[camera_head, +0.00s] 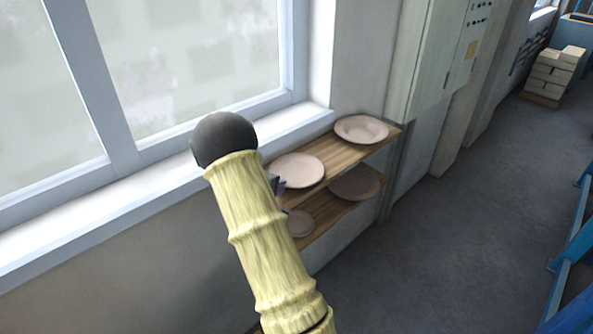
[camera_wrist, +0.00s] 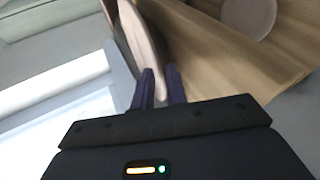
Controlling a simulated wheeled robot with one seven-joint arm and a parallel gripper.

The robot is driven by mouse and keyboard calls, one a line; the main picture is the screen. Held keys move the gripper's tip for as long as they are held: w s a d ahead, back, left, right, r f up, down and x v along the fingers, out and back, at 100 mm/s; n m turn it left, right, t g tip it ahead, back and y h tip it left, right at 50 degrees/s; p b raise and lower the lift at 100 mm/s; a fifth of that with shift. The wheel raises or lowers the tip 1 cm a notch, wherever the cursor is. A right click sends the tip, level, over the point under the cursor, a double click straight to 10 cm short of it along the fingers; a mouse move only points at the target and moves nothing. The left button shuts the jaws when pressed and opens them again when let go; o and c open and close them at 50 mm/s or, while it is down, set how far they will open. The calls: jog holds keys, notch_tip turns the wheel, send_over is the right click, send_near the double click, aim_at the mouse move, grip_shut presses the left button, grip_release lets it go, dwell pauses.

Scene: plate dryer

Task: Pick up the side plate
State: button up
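In the head view, two pale pinkish plates lie on the upper wooden shelf: a near-left plate (camera_head: 300,171) and a far-right plate (camera_head: 361,129). Below them, a larger plate (camera_head: 355,183) and a small plate (camera_head: 300,223) lie on the lower shelf. I cannot tell which is the side plate. My gripper (camera_head: 278,185) is mostly hidden behind my arm, beside the near-left upper plate. In the wrist view, my gripper's dark fingers (camera_wrist: 161,84) stand a narrow gap apart. A plate (camera_wrist: 143,38), seen nearly edge-on, has its rim at the fingertips; contact is unclear.
The wooden shelf (camera_head: 335,150) stands against the wall under a window sill (camera_head: 100,245). A tall pale cabinet (camera_head: 425,60) stands just right of it. Open floor (camera_head: 440,250) lies to the right. Another plate (camera_wrist: 248,15) shows in the wrist view.

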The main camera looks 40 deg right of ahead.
aim_at(291, 178)
jog(key=shift+p+x, duration=0.85)
jog(key=shift+x, duration=0.85)
grip_shut()
jog(key=shift+r, duration=0.1)
jog(key=shift+w+r+b, duration=0.1)
jog(key=shift+r+b, duration=0.35)
jog(key=shift+r, duration=0.1)
notch_tip(291, 178, up, 9)
jog(key=b, duration=0.3)
jog(key=shift+f, duration=0.1)
